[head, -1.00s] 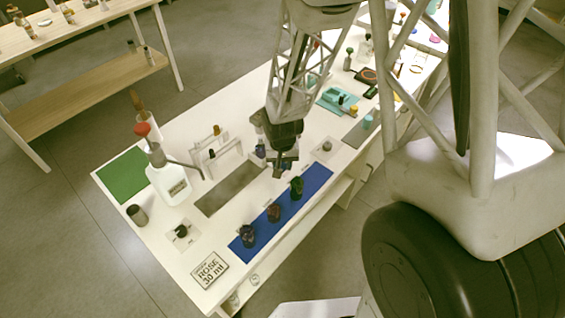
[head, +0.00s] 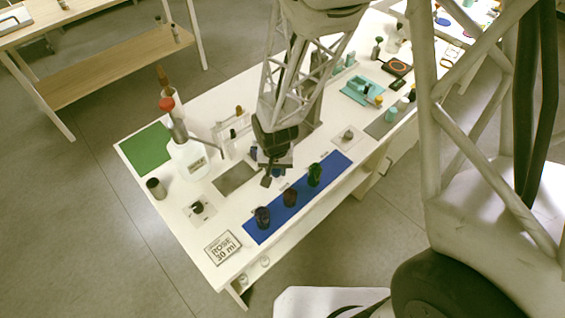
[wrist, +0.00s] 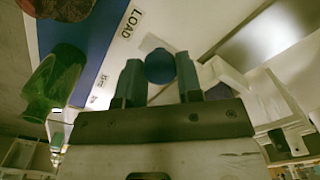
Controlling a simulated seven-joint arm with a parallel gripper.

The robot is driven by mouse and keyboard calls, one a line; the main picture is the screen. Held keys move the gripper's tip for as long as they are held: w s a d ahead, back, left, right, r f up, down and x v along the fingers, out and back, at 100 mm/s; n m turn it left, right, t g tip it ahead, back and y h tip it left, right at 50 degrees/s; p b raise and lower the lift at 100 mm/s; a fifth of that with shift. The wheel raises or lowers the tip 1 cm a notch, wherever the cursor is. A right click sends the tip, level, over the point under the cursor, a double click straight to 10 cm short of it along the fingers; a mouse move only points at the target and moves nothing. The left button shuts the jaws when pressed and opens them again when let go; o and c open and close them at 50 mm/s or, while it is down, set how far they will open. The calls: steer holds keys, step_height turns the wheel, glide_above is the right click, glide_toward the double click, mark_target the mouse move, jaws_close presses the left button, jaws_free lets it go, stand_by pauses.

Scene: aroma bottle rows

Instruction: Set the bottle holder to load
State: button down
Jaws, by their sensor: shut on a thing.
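My gripper (head: 268,178) hangs low over the table, just behind the blue mat. In the wrist view its two fingers (wrist: 160,62) are closed around a dark blue round knob (wrist: 159,68). Whether this knob belongs to the bottle holder is hidden. A label reading LOAD (wrist: 131,20) lies beside the blue mat, a little past the fingers. A smaller label (wrist: 97,97) is left of the fingers and cannot be read. A white frame stand (head: 226,130) is behind the gripper; it also shows right of the fingers in the wrist view.
The blue mat (head: 263,229) carries a dark bottle (head: 262,217), a reddish bottle (head: 290,197) and a green bottle (head: 314,174). A white jug (head: 190,162), a green mat (head: 146,148) and the ROSE 30 ml sign (head: 223,247) are to the left. A grey mat (head: 236,178) is beside the gripper.

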steer(key=c, duration=0.8)
jaws_free()
steer(key=shift+r, duration=0.15)
steer(key=shift+r, duration=3.8)
